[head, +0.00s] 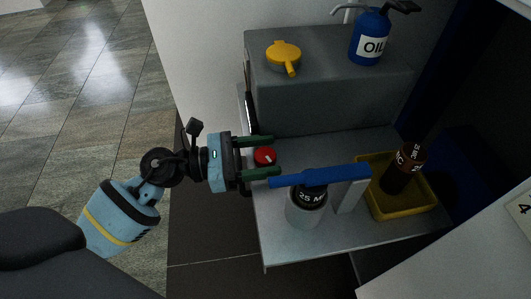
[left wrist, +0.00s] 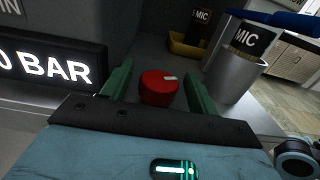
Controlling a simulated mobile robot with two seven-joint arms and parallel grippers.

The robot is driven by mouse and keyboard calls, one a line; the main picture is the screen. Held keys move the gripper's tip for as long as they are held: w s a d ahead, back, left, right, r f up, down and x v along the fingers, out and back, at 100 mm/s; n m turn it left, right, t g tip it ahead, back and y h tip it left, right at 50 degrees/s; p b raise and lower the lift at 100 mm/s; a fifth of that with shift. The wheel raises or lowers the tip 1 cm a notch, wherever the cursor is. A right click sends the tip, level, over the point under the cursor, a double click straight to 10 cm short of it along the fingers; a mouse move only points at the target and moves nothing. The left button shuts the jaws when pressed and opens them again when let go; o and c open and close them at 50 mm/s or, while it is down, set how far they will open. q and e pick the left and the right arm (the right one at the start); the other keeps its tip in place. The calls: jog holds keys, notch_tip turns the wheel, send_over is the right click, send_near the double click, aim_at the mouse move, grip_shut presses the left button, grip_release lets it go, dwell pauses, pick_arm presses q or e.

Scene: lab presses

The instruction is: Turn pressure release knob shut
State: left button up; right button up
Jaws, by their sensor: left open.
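The pressure release knob (head: 265,156) is a small red round knob on the grey press plate, near its left edge. In the left wrist view the red knob (left wrist: 158,88) carries a pale mark on its top right. My left gripper (head: 261,157) comes in from the left, with its green fingers on either side of the knob. In the left wrist view the fingers of my left gripper (left wrist: 158,87) stand apart, with the knob between them and a gap visible on each side. My right gripper is not in view.
Close right of the knob stand a grey cylinder (head: 305,211) and a blue bar (head: 320,177). A yellow tray (head: 415,207) holds a dark bottle (head: 404,170). Behind, a grey block (head: 330,95) carries a yellow lidded item (head: 284,56) and a blue oil can (head: 369,37). A display reads BAR (left wrist: 50,68).

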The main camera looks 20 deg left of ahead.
pick_arm(q)
jog(key=shift+w+d, duration=0.15)
jog(key=shift+d, duration=0.15)
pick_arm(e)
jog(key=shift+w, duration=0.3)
pick_arm(q)
jog(key=c, duration=0.9)
jog(key=m+g+h+b, duration=0.1)
jog(key=g+b, duration=0.1)
jog(key=m+g+h+b, duration=0.1)
jog(key=m+g+b, duration=0.1)
jog(key=g+b, duration=0.1)
jog(key=shift+f+m, duration=0.2)
jog(key=shift+m, duration=0.1)
jog(key=shift+c, duration=0.2)
jog(key=shift+r+m+g+h+b, duration=0.15)
jog(key=shift+m+g+h+b, duration=0.15)
jog(key=shift+m+g+b, duration=0.35)
jog(key=shift+g, duration=0.25)
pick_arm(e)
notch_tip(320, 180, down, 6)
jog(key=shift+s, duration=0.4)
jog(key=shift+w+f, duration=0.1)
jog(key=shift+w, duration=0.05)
